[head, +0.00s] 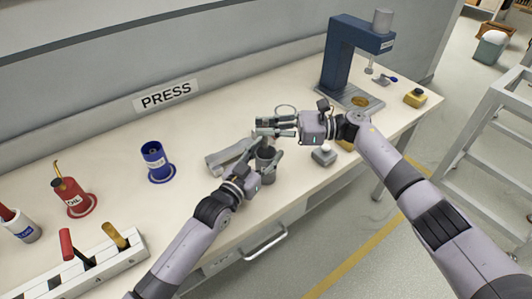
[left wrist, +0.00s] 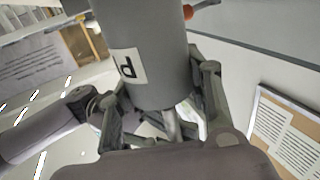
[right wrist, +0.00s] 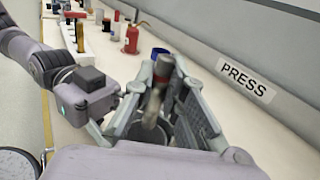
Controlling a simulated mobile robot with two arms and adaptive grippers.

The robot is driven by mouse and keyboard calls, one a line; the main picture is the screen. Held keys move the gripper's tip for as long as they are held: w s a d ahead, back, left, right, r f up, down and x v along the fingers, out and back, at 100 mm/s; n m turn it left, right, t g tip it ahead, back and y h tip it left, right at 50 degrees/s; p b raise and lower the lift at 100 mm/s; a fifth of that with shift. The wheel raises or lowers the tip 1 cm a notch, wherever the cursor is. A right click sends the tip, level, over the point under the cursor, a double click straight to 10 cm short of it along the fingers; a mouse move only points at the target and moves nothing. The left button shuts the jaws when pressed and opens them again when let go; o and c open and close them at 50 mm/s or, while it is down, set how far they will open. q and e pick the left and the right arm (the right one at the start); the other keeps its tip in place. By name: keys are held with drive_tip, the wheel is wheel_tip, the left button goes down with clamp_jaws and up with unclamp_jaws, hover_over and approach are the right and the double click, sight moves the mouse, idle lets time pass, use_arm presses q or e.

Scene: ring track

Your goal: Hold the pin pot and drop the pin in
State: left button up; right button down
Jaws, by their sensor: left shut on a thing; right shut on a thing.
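The pin pot (head: 265,158) is a dark grey cylinder between the fingers of my left gripper (head: 262,157), which is shut on it. In the left wrist view the pot (left wrist: 142,45) fills the upper middle, with a white label on its side. My right gripper (head: 276,127) is just beyond the pot in the head view. In the right wrist view it is shut on the pin (right wrist: 159,82), a slim grey piece with a red band. The pot's rim shows behind the lower pin; whether they touch I cannot tell.
A blue press (head: 341,55) stands at the back right. A grey angled block (head: 222,158) lies left of the pot. A small grey knobbed piece (head: 324,155) sits near the front edge.

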drive_tip(key=shift+f, duration=1.25)
drive_tip(key=c, duration=1.6)
unclamp_jaws()
drive_tip(key=shift+o, duration=0.2)
drive_tip(key=shift+d, duration=0.1)
drive_tip(key=d, duration=1.2)
drive_tip(key=shift+w, duration=0.2)
